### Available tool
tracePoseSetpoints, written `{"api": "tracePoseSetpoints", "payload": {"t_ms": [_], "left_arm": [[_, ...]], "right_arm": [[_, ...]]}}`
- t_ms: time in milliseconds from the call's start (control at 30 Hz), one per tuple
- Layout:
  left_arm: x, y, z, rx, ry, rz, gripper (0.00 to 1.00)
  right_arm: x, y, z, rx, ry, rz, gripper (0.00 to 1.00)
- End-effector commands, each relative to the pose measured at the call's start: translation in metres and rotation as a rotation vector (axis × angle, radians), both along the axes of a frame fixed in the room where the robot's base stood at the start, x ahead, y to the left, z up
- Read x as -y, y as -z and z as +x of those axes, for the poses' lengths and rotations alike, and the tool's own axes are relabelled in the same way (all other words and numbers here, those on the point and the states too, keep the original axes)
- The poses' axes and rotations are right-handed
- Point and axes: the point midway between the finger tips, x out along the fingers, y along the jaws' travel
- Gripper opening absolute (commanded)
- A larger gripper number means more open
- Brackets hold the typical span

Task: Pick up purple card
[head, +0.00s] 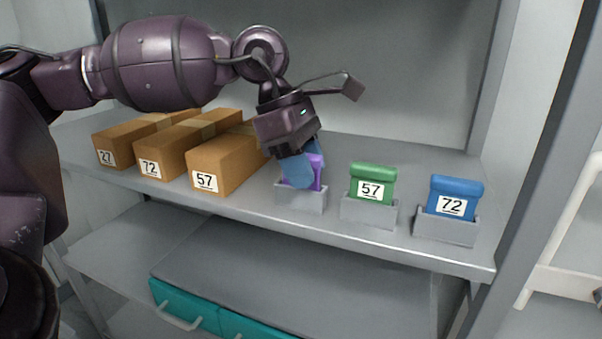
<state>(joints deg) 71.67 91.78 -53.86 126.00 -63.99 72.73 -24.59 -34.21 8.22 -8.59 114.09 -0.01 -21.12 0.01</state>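The purple card (317,175) stands in a small grey holder (301,197) on the shelf, right of the cardboard boxes. My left gripper (300,172) reaches down over it from above. Its blue fingers are at the card and cover most of its front, so any number on it is hidden. I cannot tell whether the fingers are closed on the card or only around it. The card's lower part is within the holder. My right gripper is not in view.
A green card 57 (373,183) and a blue card 72 (453,199) stand in their own grey holders to the right. Boxes 27 (125,141), 72 (185,146) and 57 (227,165) are on the left. A shelf post (550,150) rises at the right. Teal drawers (213,318) are below.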

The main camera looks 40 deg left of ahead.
Motion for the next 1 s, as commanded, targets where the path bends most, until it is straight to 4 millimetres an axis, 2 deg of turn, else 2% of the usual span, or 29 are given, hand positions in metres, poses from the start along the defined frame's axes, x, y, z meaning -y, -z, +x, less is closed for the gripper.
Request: {"api": "tracePoseSetpoints", "payload": {"t_ms": [33, 233, 567, 1000], "left_arm": [[0.0, 0.0, 0.0, 0.0, 0.0, 0.0, 0.3], [0.0, 0.0, 0.0, 0.0, 0.0, 0.0, 0.0], [0.0, -0.006, 0.0, 0.001, 0.0, -0.001, 0.0], [0.001, -0.079, 0.0, 0.002, 0.001, -0.003, 0.0]], "right_arm": [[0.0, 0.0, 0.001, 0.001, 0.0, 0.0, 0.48], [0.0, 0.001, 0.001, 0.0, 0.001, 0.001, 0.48], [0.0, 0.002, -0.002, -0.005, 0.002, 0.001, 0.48], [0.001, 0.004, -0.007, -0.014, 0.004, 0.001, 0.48]]}}
